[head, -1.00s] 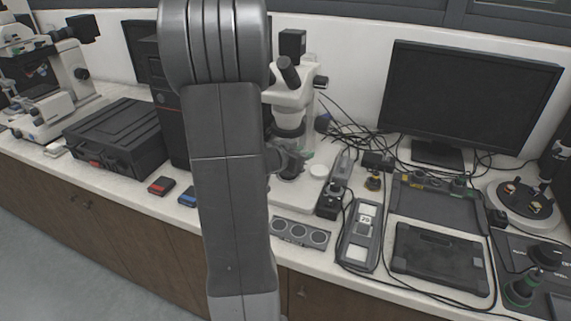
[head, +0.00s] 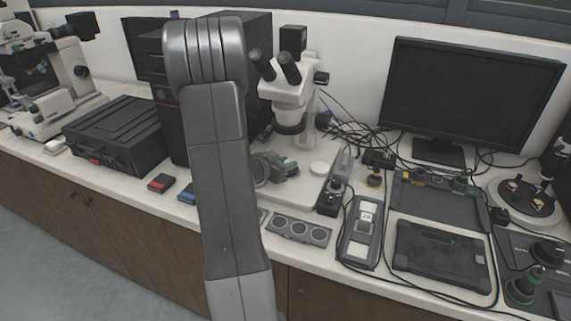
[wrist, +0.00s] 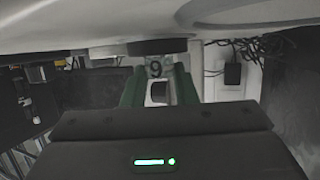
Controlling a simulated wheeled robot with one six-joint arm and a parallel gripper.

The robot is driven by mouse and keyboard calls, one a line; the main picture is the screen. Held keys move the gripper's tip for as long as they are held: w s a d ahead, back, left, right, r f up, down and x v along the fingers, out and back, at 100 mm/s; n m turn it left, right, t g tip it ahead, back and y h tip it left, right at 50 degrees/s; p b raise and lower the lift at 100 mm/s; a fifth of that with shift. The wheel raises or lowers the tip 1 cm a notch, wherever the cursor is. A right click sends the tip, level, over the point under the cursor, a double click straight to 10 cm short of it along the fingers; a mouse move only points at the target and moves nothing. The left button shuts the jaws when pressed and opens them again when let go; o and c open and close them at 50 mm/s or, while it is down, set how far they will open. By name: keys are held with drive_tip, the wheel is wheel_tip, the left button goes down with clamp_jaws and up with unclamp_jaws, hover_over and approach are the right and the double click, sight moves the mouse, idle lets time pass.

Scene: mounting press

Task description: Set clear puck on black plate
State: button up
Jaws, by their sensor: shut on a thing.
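My gripper (wrist: 157,90) has green-edged fingers shut on the clear puck (wrist: 155,67), which shows a dark "9" in the wrist view. In the head view my gripper (head: 287,169) is low over the pale base of the stereo microscope (head: 289,95), left of a white round disc. The puck is too small to make out there. A dark flat-edged piece (wrist: 157,47) lies just beyond the puck in the wrist view. I cannot tell whether it is the black plate or part of the microscope, nor whether the puck touches it.
A grey holder with round wells (head: 298,230) lies in front of the microscope. A black tower (head: 178,145) stands left. Cables (head: 350,137) tangle behind, near the monitor (head: 470,95).

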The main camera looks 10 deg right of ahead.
drive_tip(key=shift+f, duration=0.2)
drive_tip(key=o, duration=1)
drive_tip(key=shift+r, duration=0.1)
drive_tip(key=shift+a+r, duration=0.1)
drive_tip(key=shift+r, duration=0.1)
drive_tip(key=v, duration=1.1)
drive_tip(key=shift+s+a, duration=0.3)
